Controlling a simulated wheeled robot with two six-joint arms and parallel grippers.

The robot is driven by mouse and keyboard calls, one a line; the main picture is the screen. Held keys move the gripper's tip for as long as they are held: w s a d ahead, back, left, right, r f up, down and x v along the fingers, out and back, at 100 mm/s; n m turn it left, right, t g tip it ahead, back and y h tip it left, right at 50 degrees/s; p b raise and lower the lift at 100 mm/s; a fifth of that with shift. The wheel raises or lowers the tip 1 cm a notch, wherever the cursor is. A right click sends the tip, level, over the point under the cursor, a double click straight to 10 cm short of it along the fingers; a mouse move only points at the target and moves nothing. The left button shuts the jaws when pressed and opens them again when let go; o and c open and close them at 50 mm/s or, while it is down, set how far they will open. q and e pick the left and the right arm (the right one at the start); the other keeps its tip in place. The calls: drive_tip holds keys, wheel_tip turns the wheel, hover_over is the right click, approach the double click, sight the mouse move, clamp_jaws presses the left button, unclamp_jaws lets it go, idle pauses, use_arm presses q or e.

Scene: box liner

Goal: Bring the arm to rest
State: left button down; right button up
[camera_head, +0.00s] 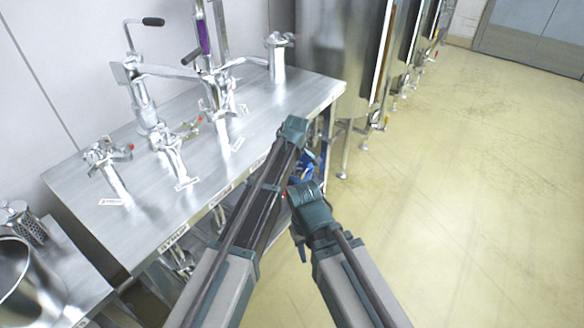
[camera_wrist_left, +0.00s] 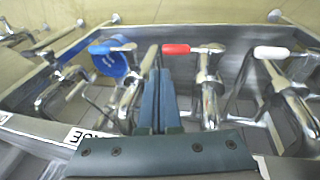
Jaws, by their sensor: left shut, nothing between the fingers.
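My left arm (camera_head: 262,205) comes in from the lower left of the head view and bends at a dark green joint (camera_head: 294,130) by the right end of the steel table. The left gripper (camera_wrist_left: 160,72) shows in the left wrist view: its two blue-green fingers lie together, shut and empty. They point toward a row of steel valves and overlap them in the picture; I cannot tell whether they touch. My right arm (camera_head: 350,275) reaches in from the bottom to a dark green joint (camera_head: 310,208). The right gripper is hidden.
The steel table (camera_head: 150,215) carries several taps. The valves have a blue handle (camera_wrist_left: 106,50), a red handle (camera_wrist_left: 176,49) and a white handle (camera_wrist_left: 271,52). A metal pot (camera_head: 25,280) stands lower left. Steel tanks (camera_head: 340,50) stand behind. The floor (camera_head: 480,180) at right is clear.

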use_arm(q)
drive_tip(key=p+v, duration=0.3)
drive_tip(key=v, duration=0.1)
drive_tip(key=shift+w+d+r, duration=0.25)
drive_tip(key=shift+w+d, duration=0.05)
drive_tip(key=shift+w, duration=0.1)
drive_tip(key=s+a+m+g, duration=0.1)
drive_tip(key=s+a+m, duration=0.5)
drive_tip(key=s+a, duration=0.55)
drive_tip(key=s+a+m+g, duration=0.2)
drive_tip(key=s+a+m, duration=0.3)
drive_tip(key=s+a, duration=0.65)
drive_tip(key=s+d+r+m+p, duration=0.2)
drive_tip(key=s+d, duration=0.2)
drive_tip(key=d, duration=0.3)
drive_tip(key=s+d+r+m+p, duration=0.1)
drive_tip(key=s+d+r+p, duration=0.1)
drive_tip(key=d, duration=0.5)
drive_tip(key=shift+s+m+g+y+p, duration=0.35)
drive_tip(key=shift+s+p, duration=0.3)
drive_tip(key=shift+s, duration=0.4)
drive_tip(key=shift+r, duration=0.2)
